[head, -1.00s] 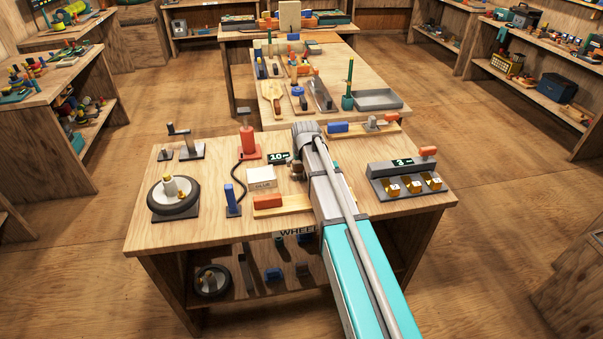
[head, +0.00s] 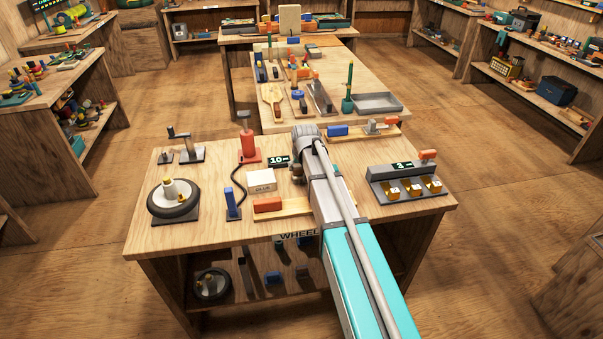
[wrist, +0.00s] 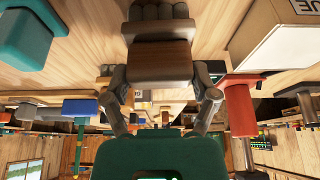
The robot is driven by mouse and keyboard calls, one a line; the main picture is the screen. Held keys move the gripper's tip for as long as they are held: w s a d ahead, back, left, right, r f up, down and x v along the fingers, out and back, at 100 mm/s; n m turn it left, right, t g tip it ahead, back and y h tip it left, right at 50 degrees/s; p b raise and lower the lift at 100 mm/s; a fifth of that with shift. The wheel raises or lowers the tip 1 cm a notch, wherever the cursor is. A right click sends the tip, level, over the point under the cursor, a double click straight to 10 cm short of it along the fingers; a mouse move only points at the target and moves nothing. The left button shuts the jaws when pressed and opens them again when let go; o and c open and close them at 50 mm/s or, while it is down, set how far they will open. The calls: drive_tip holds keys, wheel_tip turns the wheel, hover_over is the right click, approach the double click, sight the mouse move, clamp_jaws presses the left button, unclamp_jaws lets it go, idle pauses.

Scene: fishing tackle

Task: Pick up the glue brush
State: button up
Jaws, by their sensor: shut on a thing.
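In the wrist view, which is upside down, my gripper (wrist: 160,74) is shut on a brown wooden block with a grey, scalloped bristle-like end, which I take to be the glue brush (wrist: 158,56). One grey finger lies on each side of the block. The bristle end (wrist: 158,13) points toward the bench top; I cannot tell whether it touches.
A wheel (head: 174,199) is at the left. A grey rack with gold cups (head: 408,182) is at the right.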

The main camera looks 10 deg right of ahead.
drive_tip(key=shift+r, duration=0.1)
wheel_tip(320, 180, up, 3)
drive_tip(key=p, duration=0.3)
drive_tip(key=shift+f, duration=0.2)
drive_tip(key=s+d+r+p, duration=0.9)
drive_tip(key=s+r+p, duration=0.1)
drive_tip(key=shift+s+d, duration=0.15)
drive_tip(key=shift+d, duration=0.1)
idle(0.5)
drive_tip(key=o, duration=0.6)
drive_tip(key=shift+c, duration=0.2)
drive_tip(key=c, duration=0.4)
